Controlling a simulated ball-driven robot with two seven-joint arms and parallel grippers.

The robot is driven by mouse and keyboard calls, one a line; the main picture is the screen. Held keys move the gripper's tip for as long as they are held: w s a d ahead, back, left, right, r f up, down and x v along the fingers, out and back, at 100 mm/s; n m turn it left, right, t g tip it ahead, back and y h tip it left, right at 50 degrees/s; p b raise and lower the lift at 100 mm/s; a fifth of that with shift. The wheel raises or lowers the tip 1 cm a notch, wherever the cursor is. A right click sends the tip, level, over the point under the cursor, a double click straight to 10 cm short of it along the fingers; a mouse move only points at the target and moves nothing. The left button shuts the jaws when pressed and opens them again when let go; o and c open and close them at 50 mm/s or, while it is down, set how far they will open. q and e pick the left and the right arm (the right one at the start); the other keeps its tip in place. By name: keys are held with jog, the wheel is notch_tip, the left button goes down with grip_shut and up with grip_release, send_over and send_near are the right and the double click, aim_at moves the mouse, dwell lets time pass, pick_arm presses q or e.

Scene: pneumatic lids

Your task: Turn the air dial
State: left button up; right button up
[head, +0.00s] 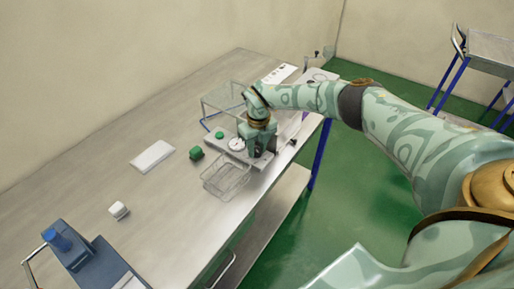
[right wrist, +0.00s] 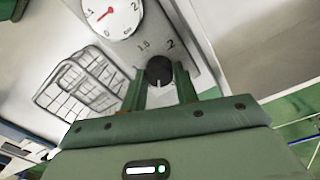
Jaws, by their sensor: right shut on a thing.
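The air dial, a black round knob (right wrist: 160,70), stands on a grey panel marked "1.5" and "2" beside it. My right gripper (right wrist: 161,84) is shut on the knob, with one green finger on each side of it. In the head view my right gripper (head: 258,151) points down at the panel and hides the knob. A white round gauge (right wrist: 112,16) with a red needle sits beside the knob; it also shows in the head view (head: 236,144). My left gripper is not in view.
A wire basket (head: 226,180) stands close in front of the panel. A clear box frame (head: 222,100) stands behind it. A green button (head: 219,135), a green block (head: 196,154) and a white flat slab (head: 152,156) lie to the left. The table's right edge is near.

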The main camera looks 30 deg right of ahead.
aim_at(258, 148)
jog(key=n, duration=0.4)
jog(key=shift+w, duration=0.1)
jog(key=shift+n+b, duration=0.45)
jog(key=shift+n, duration=1.05)
jog(key=shift+r, duration=0.1)
jog(key=o, duration=1)
jog(key=shift+c, duration=0.2)
notch_tip(258, 148, up, 16)
jog(key=p, duration=0.2)
jog(key=shift+w+d, duration=0.15)
jog(key=shift+d, duration=0.2)
jog(key=shift+a, duration=0.1)
